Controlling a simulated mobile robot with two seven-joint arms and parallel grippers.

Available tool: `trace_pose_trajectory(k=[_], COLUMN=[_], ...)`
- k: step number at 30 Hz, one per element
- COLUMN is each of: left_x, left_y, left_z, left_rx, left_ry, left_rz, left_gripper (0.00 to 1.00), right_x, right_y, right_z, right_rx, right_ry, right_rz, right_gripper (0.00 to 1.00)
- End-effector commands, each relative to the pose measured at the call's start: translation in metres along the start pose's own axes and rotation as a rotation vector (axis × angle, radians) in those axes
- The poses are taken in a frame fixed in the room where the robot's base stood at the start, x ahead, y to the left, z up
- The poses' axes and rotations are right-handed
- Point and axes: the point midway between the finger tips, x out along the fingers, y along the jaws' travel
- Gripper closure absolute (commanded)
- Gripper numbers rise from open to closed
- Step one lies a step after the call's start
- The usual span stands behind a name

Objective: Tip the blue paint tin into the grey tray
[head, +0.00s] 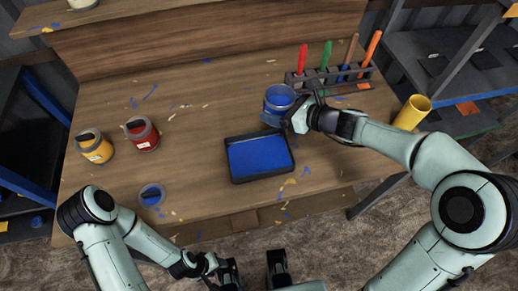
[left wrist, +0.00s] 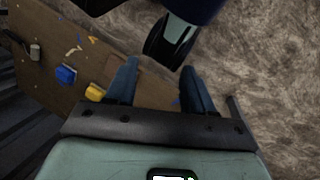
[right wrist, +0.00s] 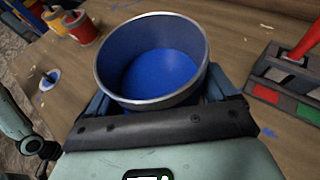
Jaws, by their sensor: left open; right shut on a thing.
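The blue paint tin (head: 279,98) is clamped in my right gripper (head: 290,116), just behind the tray's right rear corner. In the right wrist view the tin (right wrist: 150,60) looks roughly upright, with blue paint inside. The grey tray (head: 235,177) lies flat on the bench, its inside covered with blue; its dark rim shows all around. My left gripper (head: 228,272) is low at the front, off the bench edge and away from the tin and tray. In the left wrist view it (left wrist: 158,88) is open, with nothing between its fingers.
A yellow tin (head: 95,147) and a red tin (head: 141,135) stand at the left of the bench (head: 200,115). A blue-topped lid (head: 152,194) lies left of the tray. A rack (head: 335,82) of colored-handled tools stands behind right, and a yellow cup (head: 412,112) at the right edge.

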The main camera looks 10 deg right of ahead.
Motion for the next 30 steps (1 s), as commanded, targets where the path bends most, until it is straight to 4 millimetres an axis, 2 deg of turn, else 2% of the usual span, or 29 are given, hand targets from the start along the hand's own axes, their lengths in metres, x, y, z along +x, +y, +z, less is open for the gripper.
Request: trace_pose_trajectory(k=[8,30], left_x=[0.011,-0.027], left_y=[-0.011,0.004], left_z=[0.024,0.016], left_rx=[-0.011,-0.006], left_ry=[-0.082,-0.063], left_rz=[-0.019,-0.014], left_gripper=[0.47,0.47], right_x=[-0.003,-0.066], right_y=[0.003,0.07], right_z=[0.004,0.057], right_rx=[-0.003,-0.004], right_ry=[-0.004,-0.004], right_rz=[0.0,0.0], right_gripper=[0.68,0.68])
